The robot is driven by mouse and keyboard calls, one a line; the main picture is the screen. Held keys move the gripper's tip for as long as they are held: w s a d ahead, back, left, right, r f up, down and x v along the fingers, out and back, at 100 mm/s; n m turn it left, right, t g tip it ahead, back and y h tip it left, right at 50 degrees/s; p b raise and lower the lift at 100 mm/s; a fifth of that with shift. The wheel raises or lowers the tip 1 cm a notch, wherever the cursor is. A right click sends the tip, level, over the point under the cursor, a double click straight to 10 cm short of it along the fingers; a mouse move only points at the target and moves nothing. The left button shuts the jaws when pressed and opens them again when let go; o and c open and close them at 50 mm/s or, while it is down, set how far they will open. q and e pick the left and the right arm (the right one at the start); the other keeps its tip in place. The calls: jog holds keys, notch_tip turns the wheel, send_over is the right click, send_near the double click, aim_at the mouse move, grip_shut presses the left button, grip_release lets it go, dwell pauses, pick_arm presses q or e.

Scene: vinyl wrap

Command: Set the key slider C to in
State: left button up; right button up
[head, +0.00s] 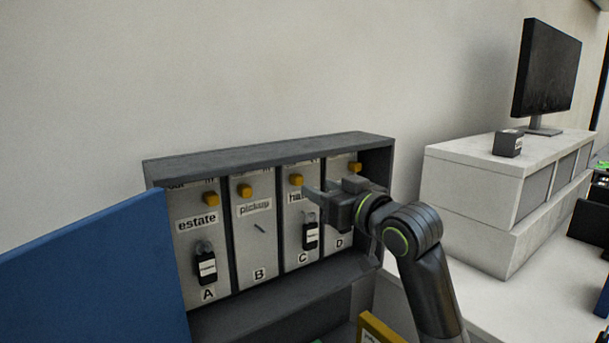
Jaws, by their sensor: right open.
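A dark key cabinet (270,142) stands against the wall with its blue door (90,265) open to the left. Slider C (295,181) sits near the top of panel C, above a label partly hidden by my gripper. A black key fob (310,236) hangs on panel C. My right gripper (312,194) is open, its fingers in front of panel C, just below and right of slider C. I cannot tell whether it touches anything. My left gripper is not in view.
Sliders A (210,198), B (244,190) and D (354,168) sit on the neighbouring panels. A key fob (206,266) hangs on panel A; panel B shows a bare hook. A white cabinet (490,180) with a monitor (546,70) stands at right.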

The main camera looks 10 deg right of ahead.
aim_at(300, 179)
jog(key=p+x, duration=0.1)
jog(key=x, duration=0.5)
jog(key=shift+w+a+p, duration=0.15)
jog(key=shift+w+p, duration=0.1)
jog(key=shift+p, duration=0.1)
grip_shut()
